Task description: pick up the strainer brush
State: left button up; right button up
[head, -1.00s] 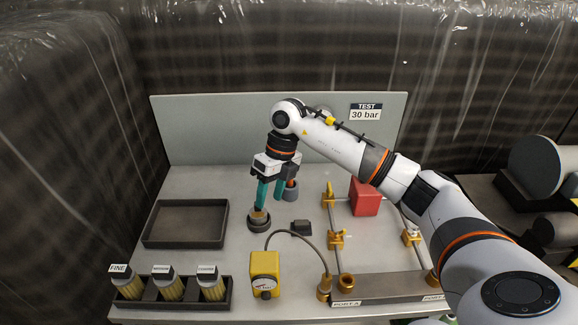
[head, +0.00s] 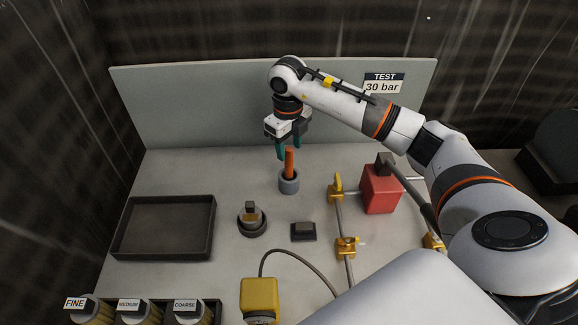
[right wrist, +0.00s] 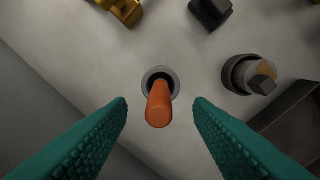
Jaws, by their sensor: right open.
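The strainer brush (head: 289,163) shows as an orange handle standing upright in a grey cup (head: 289,185) at the middle of the bench; its bristles are hidden in the cup. My right gripper (head: 294,155) has teal fingers and is open around the top of the handle or just above it. In the right wrist view the orange handle (right wrist: 159,104) sits between the two open fingers (right wrist: 160,108), with a gap on both sides. My left gripper is not in view.
A dark round holder (head: 252,230) with a strainer in it stands to the front left of the cup. A small dark block (head: 303,231), an empty tray (head: 122,242), a red block (head: 381,190) and yellow pipe fittings (head: 346,247) are around. Labelled strainers (head: 130,316) stand at the front left.

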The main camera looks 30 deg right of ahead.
aim_at(289, 162)
jog(key=shift+w+f, duration=0.1)
jog(key=shift+f, duration=0.55)
notch_tip(289, 162, down, 4)
jog(key=shift+f+p, duration=0.2)
jog(key=shift+p, duration=0.8)
jog(key=shift+f, duration=0.2)
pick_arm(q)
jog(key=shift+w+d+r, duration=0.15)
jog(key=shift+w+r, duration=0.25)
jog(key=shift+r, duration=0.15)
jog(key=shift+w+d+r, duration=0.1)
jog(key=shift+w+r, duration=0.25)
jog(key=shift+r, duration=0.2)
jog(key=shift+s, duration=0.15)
pick_arm(e)
grip_shut()
